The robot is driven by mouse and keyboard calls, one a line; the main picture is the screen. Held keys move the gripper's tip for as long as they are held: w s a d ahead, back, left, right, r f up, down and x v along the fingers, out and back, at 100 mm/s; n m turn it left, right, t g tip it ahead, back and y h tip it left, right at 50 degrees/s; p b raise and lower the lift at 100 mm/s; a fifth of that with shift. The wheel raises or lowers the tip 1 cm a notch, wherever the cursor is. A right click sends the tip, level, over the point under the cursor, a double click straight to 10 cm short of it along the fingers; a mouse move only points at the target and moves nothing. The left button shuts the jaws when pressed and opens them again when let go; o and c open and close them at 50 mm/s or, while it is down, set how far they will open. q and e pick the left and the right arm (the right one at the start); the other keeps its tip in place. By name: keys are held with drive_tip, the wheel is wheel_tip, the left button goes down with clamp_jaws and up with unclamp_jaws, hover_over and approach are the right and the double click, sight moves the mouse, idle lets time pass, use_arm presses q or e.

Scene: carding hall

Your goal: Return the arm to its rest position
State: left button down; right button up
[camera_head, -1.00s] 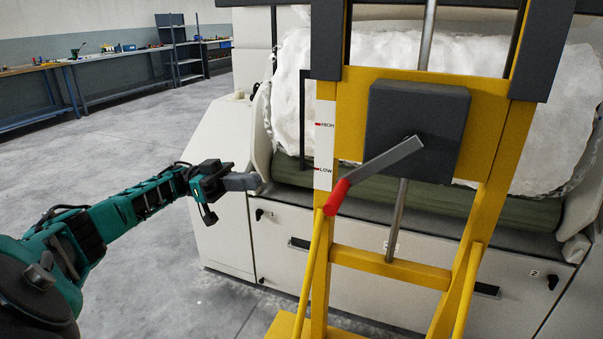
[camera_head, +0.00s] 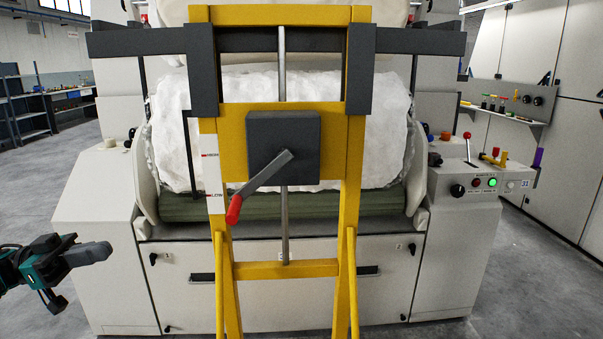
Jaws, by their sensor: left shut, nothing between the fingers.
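My left gripper (camera_head: 88,254) is at the left edge of the head view, with its teal and black arm coming in from the left. Its grey fingers are together and hold nothing. It is in front of the pale machine's left side panel, and I cannot tell the exact gap. The yellow lift frame (camera_head: 350,190) stands upright in the middle, well to the right of the gripper. Its crank handle (camera_head: 234,209) has a red grip pointing down to the left. My right gripper is not in view.
Behind the frame is a carding machine (camera_head: 185,270) with a large white fibre roll (camera_head: 385,130) above a green roller (camera_head: 390,203). A control panel (camera_head: 475,184) with a lit green button is at the right. Workbenches (camera_head: 68,96) line the far left. Grey floor (camera_head: 45,190) is open at the left.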

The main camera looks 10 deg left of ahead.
use_arm(q)
drive_tip(key=w+d+f+n+t+y+p, duration=0.35)
drive_tip(key=d+f+n+t+y, duration=0.55)
drive_tip(key=d+f, duration=0.75)
use_arm(e)
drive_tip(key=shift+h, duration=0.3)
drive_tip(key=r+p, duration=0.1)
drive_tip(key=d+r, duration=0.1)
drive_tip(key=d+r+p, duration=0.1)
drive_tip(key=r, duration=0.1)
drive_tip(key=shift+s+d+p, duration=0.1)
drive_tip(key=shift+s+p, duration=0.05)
drive_tip(key=shift+p, duration=0.2)
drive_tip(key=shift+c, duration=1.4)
use_arm(q)
drive_tip(key=s+d+f+n+g+y, duration=0.1)
drive_tip(key=s+d+f+g+y, duration=0.1)
drive_tip(key=s+d+f+y, duration=0.2)
drive_tip(key=s+d+f+n+g+y, duration=0.1)
drive_tip(key=s+d+f+y, duration=0.3)
drive_tip(key=s+d, duration=0.4)
drive_tip(key=s+g, duration=0.1)
drive_tip(key=s, duration=0.2)
drive_tip(key=shift+s+f+n, duration=0.25)
drive_tip(key=shift+f+n, duration=0.05)
drive_tip(key=shift+n, duration=0.1)
